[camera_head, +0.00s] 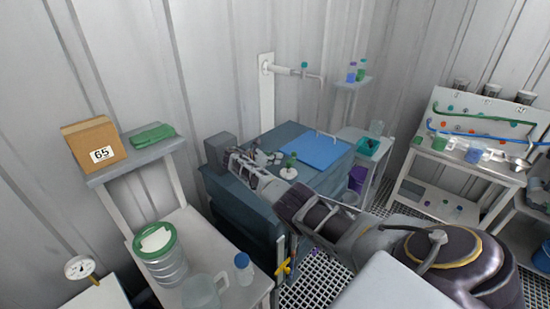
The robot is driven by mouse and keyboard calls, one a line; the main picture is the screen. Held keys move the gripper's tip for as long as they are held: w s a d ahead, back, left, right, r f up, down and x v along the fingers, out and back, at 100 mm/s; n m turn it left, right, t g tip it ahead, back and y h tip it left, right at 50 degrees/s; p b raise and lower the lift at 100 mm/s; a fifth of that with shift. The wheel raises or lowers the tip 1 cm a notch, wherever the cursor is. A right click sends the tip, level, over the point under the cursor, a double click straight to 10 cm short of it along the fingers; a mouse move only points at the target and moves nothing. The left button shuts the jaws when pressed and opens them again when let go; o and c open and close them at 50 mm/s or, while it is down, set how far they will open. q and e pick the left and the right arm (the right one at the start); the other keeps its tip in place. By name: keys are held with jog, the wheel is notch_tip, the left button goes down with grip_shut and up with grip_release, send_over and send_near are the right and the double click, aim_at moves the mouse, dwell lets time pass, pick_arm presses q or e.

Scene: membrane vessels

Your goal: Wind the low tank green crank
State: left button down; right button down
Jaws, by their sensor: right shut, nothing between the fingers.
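The low tank (222,190) is a blue-grey box against the back wall, with a blue panel (310,150) on its top. A small green crank (290,160) stands on the tank's top near the middle, above a pale round fitting. My right arm reaches in from the lower right across the tank's front. My right arm and gripper hide part of the tank's top and front. My left gripper is out of view.
A white pipe (320,86) hangs from the wall behind the tank. A cardboard box (94,144) and green cloth (152,136) sit on a left shelf, above a green-lidded jar (160,254). A yellow valve handle (284,267) is at the tank's front. A bench (478,165) stands right.

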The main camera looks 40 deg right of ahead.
jog(key=shift+w+a, duration=0.15)
jog(key=shift+a, duration=0.05)
jog(key=shift+w+a, duration=0.2)
jog(key=shift+a, duration=0.1)
jog(key=shift+w+a+r+b, duration=0.3)
jog(key=shift+w+a+b, duration=0.1)
jog(key=shift+a, duration=0.15)
jog(key=shift+w+a+r+b, duration=0.25)
jog(key=shift+a+b, duration=0.15)
jog(key=shift+a, duration=0.15)
jog(key=shift+w+a+r+b, duration=0.35)
jog(key=shift+w+a+b, duration=0.15)
jog(key=shift+a, duration=0.3)
jog(key=shift+w+a+r+b, duration=0.3)
jog(key=shift+a+b, duration=0.1)
jog(key=shift+a, duration=0.15)
jog(key=shift+w+a+r+b, duration=0.25)
jog(key=shift+w+a+b, duration=0.15)
jog(key=shift+a, duration=0.2)
jog(key=shift+w+a+r+b, duration=0.3)
jog(key=shift+a+b, duration=0.15)
jog(key=shift+a, duration=0.1)
jog(key=c, duration=2.2)
grip_release()
